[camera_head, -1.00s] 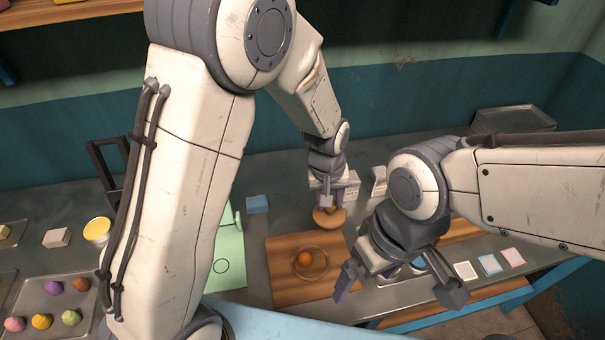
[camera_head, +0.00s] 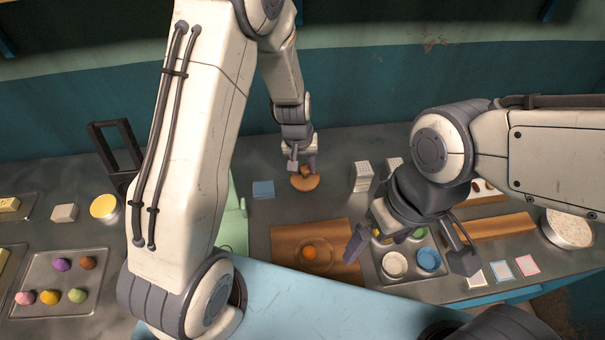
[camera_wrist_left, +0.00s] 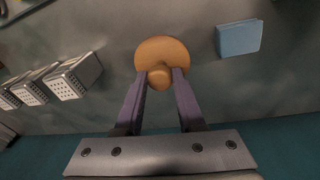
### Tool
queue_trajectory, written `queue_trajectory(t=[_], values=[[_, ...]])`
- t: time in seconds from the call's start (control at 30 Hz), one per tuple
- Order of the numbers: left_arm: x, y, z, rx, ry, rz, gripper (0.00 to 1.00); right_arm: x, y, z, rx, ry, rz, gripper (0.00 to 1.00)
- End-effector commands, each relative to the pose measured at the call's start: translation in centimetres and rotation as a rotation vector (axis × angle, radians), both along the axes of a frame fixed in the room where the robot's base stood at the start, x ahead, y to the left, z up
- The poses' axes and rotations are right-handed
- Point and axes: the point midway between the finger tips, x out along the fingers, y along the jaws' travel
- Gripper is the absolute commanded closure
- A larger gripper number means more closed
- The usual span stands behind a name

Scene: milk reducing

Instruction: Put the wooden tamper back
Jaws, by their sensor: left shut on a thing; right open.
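The wooden tamper (camera_head: 306,184) is a round tan disc with a knob handle. My left gripper (camera_head: 304,166) is shut on its knob, at the back of the counter just right of a blue block. In the left wrist view the tamper (camera_wrist_left: 162,53) shows with its knob between my left fingertips (camera_wrist_left: 161,75). I cannot tell whether its disc touches the counter. My right gripper (camera_head: 411,250) is open and empty, above the tray of small bowls on the right.
A wooden board (camera_head: 285,241) holds a glass bowl with an orange ball (camera_head: 309,252). The blue block (camera_head: 263,189) and a white grater-like box (camera_head: 362,176) flank the tamper. A tray of coloured balls (camera_head: 92,270) lies left. Bare counter surrounds the tamper.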

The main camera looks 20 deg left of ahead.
Motion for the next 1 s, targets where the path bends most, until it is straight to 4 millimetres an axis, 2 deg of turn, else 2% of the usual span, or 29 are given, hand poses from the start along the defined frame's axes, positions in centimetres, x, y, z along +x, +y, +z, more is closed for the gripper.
queue_trajectory(t=[0.1,0.33,0.77,0.8,0.83,0.87,1.0], values=[[0.1,0.6,-0.7,0.000,-0.001,0.003,1.00,0.0,0.0,-0.1,0.000,0.000,0.000,0.00],[0.0,0.6,-4.0,0.000,0.000,0.001,1.00,0.0,0.0,-0.7,0.000,0.000,0.000,0.00],[0.1,0.5,-4.7,0.000,-0.002,0.001,1.00,0.0,0.0,-1.2,0.000,0.000,0.001,0.00],[0.1,0.5,-4.5,0.000,-0.002,0.001,0.50,0.0,0.0,-1.0,0.000,0.000,0.001,0.00],[0.1,0.5,-4.5,0.000,-0.002,0.001,0.39,0.0,0.0,-1.0,0.000,0.000,0.001,0.00],[0.1,0.5,-4.5,0.000,-0.002,0.001,0.32,0.0,0.0,-1.0,0.000,0.000,0.001,0.00],[0.1,0.5,-4.5,0.000,-0.001,0.001,0.32,0.0,0.0,-1.0,0.000,0.000,0.001,0.00]])
